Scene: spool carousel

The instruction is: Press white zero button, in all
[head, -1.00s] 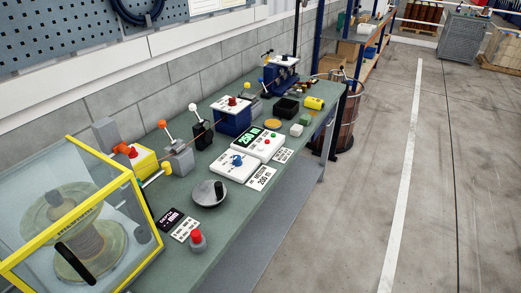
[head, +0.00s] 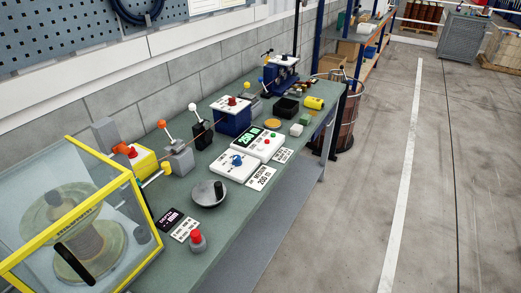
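A white control box (head: 271,152) stands on the green bench in the head view. It has a lit green display (head: 249,137) on its left half; the digits are too small to read surely. On its right half are a green button (head: 273,135), a red button (head: 267,142) and pale spots near them. I cannot clearly make out the white zero button among these. Neither of my grippers is in view, and nothing touches the box.
A white panel with a blue knob (head: 237,160) adjoins the box. A dark round dial (head: 208,193), a red push button (head: 197,239) and printed cards lie in front. A yellow-framed guard (head: 127,186) encloses a spool at left. Levers line the wall side. The floor at right is clear.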

